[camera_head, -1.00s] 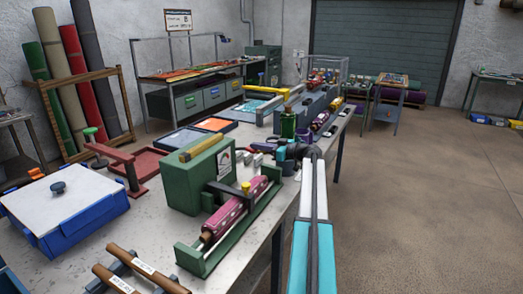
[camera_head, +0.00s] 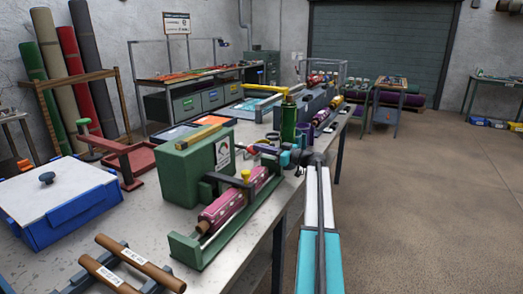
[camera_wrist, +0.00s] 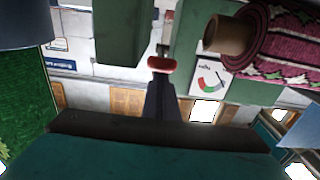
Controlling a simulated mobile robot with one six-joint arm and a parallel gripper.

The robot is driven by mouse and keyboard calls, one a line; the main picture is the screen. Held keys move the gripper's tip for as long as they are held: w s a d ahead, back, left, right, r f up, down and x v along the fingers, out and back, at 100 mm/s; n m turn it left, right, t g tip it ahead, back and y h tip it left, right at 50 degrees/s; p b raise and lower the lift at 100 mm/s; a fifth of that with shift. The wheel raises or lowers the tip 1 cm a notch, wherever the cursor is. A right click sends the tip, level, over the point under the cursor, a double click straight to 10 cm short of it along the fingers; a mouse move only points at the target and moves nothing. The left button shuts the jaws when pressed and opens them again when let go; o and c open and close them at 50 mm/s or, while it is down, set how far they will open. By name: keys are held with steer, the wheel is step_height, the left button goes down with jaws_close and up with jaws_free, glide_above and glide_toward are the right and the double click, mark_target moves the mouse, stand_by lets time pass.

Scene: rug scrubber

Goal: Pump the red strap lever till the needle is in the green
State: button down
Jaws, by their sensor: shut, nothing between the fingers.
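The green box (camera_head: 185,168) stands on the bench with a white gauge (camera_head: 222,155) on its face. The gauge (camera_wrist: 210,82) also shows in the wrist view, with a red and a green arc; I cannot read its needle. A red lever grip (camera_wrist: 162,64) on a metal stem sits in the wrist view, right at the tips of my gripper (camera_wrist: 161,82). My gripper is shut and empty; I cannot tell whether it touches the grip. In the head view my arm reaches to the bench's right side, and the lever is not clear there.
A pink patterned rug roll (camera_head: 232,202) lies in a green cradle (camera_head: 190,250) before the box, its end near my gripper in the wrist view. A green bottle (camera_head: 289,120) stands behind. A blue bin (camera_head: 50,225) is left. The floor right is clear.

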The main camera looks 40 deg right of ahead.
mark_target(257, 154)
steer(key=shift+a+f+b, duration=0.2)
steer(key=shift+f+b, duration=1.3)
steer(key=shift+f, duration=0.05)
steer(key=shift+a+f, duration=0.1)
steer(key=r+b+v, duration=0.1)
steer(key=r+v, duration=0.2)
steer(key=v, duration=0.9)
steer(key=shift+d+b, duration=0.2)
steer(key=shift+b, duration=0.1)
steer(key=shift+f, duration=0.1)
